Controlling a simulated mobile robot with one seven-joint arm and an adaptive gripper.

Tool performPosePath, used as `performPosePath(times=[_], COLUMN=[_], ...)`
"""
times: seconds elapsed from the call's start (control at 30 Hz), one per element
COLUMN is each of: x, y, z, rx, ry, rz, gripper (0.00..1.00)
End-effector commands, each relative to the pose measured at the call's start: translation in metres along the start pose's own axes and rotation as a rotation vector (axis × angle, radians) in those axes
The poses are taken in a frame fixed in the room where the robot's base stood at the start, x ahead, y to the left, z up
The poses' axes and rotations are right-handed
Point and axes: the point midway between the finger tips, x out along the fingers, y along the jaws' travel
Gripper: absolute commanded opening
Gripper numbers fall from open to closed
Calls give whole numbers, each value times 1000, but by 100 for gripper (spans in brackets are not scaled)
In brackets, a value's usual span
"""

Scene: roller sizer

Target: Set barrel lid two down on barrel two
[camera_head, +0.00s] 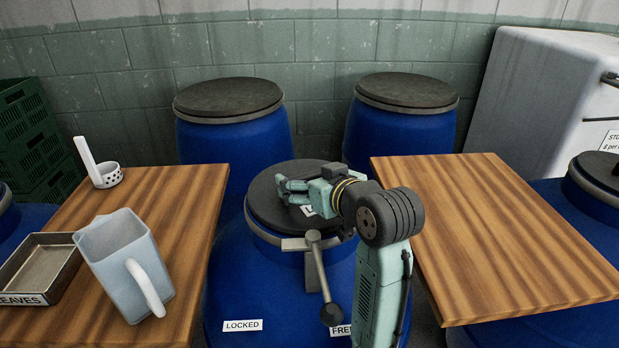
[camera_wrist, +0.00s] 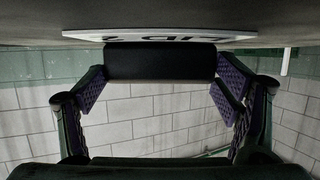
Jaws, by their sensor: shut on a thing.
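A dark round lid (camera_head: 268,207) covers the top of the front blue barrel (camera_head: 240,285). My gripper (camera_head: 290,190) is above the lid and shut on its black handle (camera_wrist: 160,62), which spans between the fingers in the wrist view. A white label (camera_wrist: 160,35) reading "LID 2" upside down is beside the handle. The lid looks about level over the barrel's grey ring; I cannot tell whether it touches the rim. A lever with a dark knob (camera_head: 331,314) hangs on the barrel's front, between the "LOCKED" label (camera_head: 242,325) and the "FREE" label (camera_head: 341,330). My arm hides the lid's right side.
Two lidded blue barrels (camera_head: 235,142) (camera_head: 400,140) stand behind, near the wall. Wooden tables flank the front barrel, left (camera_head: 190,215) and right (camera_head: 500,240). The left one holds a jug (camera_head: 120,260), a metal tray (camera_head: 40,265) and a strainer (camera_head: 107,176).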

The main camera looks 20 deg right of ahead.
Motion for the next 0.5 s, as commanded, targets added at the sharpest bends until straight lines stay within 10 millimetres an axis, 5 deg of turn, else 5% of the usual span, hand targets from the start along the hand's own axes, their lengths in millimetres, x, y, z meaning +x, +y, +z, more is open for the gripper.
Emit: performPosePath(times=[0.13, 0.17, 0.5], x=[0, 1, 1], y=[0, 0, 0], z=[1, 2, 2], rx=[-1, 0, -1], ry=[3, 0, 0], rz=[1, 0, 0], gripper=[42, 84, 100])
